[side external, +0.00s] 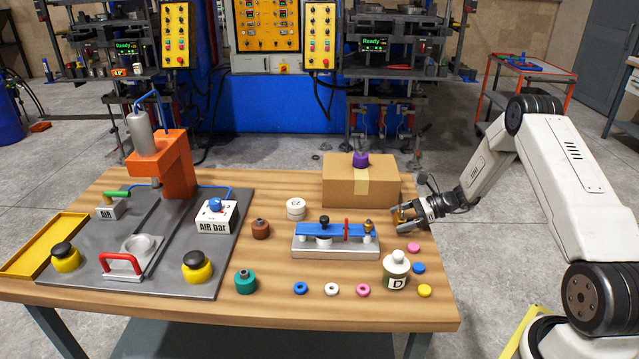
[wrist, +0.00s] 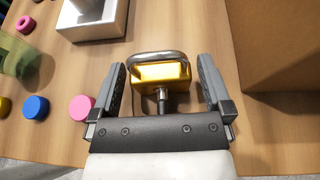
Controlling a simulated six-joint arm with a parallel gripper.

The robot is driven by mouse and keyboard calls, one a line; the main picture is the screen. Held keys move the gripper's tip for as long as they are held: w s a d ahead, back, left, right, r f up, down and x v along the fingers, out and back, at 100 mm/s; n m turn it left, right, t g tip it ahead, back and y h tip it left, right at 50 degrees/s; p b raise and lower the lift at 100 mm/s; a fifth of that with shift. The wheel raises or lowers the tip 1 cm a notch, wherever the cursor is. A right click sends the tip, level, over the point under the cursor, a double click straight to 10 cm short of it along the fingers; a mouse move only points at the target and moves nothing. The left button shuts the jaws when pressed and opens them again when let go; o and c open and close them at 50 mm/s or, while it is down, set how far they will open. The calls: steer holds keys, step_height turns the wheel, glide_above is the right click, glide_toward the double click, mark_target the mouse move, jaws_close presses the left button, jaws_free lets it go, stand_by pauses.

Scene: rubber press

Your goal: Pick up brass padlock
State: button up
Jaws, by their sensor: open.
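The brass padlock (wrist: 161,77) lies on the wooden table in the wrist view, with a bright yellow-gold body and a silver shackle arching toward the far side. A short dark metal piece projects from its near side. My gripper (wrist: 161,66) is open, with one finger on each side of the padlock and visible gaps between. In the side external view my gripper (side external: 403,217) is low over the right part of the table, and the padlock (side external: 396,216) shows only in part beside its fingers. Whether the padlock touches the palm side cannot be told.
A cardboard box (side external: 361,186) stands behind my gripper, close on the right in the wrist view. A fixture with a blue bar (side external: 330,231) is to the left.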

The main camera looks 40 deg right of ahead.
steer(key=shift+w+a+f, duration=0.1)
steer(key=shift+w+a, duration=0.05)
steer(key=shift+c, duration=0.2)
jaws_close()
stand_by(0.3)
steer(key=shift+r, duration=0.9)
steer(key=s+a+r, duration=0.5)
steer(key=s+r, duration=0.6)
steer(key=s, duration=0.2)
steer(key=shift+r, duration=0.15)
